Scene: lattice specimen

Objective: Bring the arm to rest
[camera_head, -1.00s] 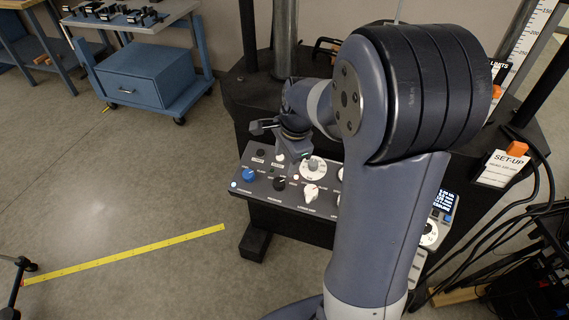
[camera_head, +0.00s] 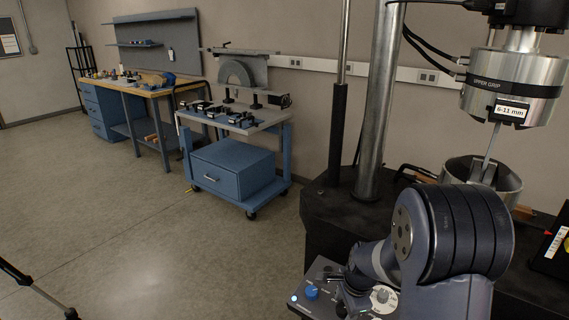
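My arm (camera_head: 455,235) rises at the lower right in the head view, bent over a grey control panel (camera_head: 325,272) with a blue knob (camera_head: 311,292) and a white dial (camera_head: 384,297). My gripper (camera_head: 350,288) is a small dark shape just above the panel, partly hidden by my forearm and the crowded knobs. Its fingers cannot be made out, and I cannot tell whether it touches the panel.
The testing machine's upper grip (camera_head: 512,85) hangs at the upper right, with a thin strip (camera_head: 491,140) reaching down to a metal cup (camera_head: 508,182). A blue cart (camera_head: 235,170) and a workbench (camera_head: 125,88) stand behind.

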